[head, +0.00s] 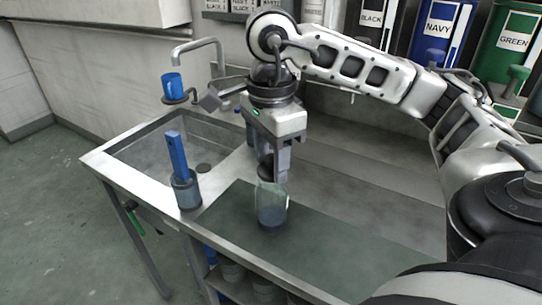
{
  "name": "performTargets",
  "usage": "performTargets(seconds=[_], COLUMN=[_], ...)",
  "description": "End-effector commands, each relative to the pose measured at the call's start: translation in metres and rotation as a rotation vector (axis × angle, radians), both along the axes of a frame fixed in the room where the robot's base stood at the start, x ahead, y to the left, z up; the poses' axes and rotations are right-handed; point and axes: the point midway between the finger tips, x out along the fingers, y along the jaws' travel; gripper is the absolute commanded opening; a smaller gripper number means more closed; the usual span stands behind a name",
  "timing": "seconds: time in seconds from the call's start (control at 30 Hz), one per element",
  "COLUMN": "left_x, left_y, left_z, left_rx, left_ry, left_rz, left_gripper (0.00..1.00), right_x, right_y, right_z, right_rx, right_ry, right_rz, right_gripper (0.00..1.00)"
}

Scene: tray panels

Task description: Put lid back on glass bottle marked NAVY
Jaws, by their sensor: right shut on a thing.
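A clear glass bottle (271,208) with dark blue content at its base stands upright on the dark green mat (330,258) on the bench. I cannot read a marking on it. My right gripper (273,172) points straight down over the bottle's top. It is shut on a small dark thing, which looks like the lid and is mostly hidden by the fingers. I cannot tell whether this lid touches the bottle's rim. My left gripper is not in view.
A glass jar (187,191) holding a tall blue tool (177,157) stands left of the mat. A sink (150,150), a tap (190,47) and a blue cup (172,84) are behind. Labelled containers, including NAVY (437,30), line the back. Several jars sit on the shelf below.

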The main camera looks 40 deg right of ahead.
Motion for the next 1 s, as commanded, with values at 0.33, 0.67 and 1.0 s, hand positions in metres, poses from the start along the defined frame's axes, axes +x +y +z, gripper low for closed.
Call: performTargets(seconds=[0.33,0.67,1.0], left_x=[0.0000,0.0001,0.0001], left_y=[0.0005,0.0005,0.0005], left_z=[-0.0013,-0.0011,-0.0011], left_rx=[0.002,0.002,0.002], left_ry=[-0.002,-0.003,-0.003], left_rz=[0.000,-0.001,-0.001], left_gripper=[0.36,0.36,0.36], right_x=[0.0000,0.0000,0.0000], right_y=[0.0000,0.0000,0.0000], right_z=[-0.0004,-0.0004,-0.0004], right_rx=[0.000,0.000,0.000], right_ry=[0.000,0.000,0.000], right_rz=[0.000,0.000,0.000], right_gripper=[0.22,0.69,0.91])
